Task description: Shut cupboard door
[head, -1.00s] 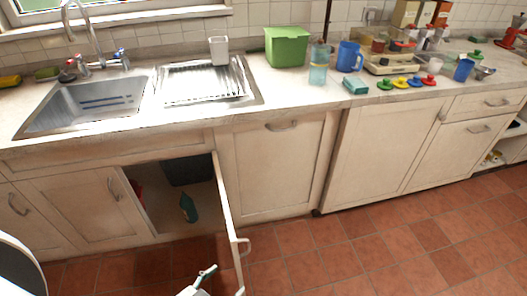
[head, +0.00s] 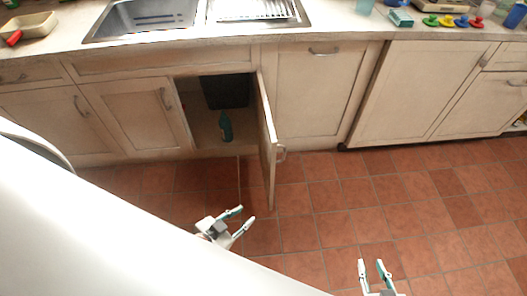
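The open cupboard door (head: 267,135) stands out from the cabinet below the sink, swung toward me, with its handle (head: 281,153) on its right face. The cupboard opening (head: 207,130) shows to its left. My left gripper (head: 241,219) is open and empty over the floor, in front of the door and a little left of its near edge, apart from it. My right gripper (head: 373,264) is open and empty over the floor at the bottom, right of the door and well apart from it.
Shut cabinet fronts (head: 313,95) lie on both sides. The counter above holds the sink (head: 150,18). The tiled floor (head: 330,190) right of the door is clear.

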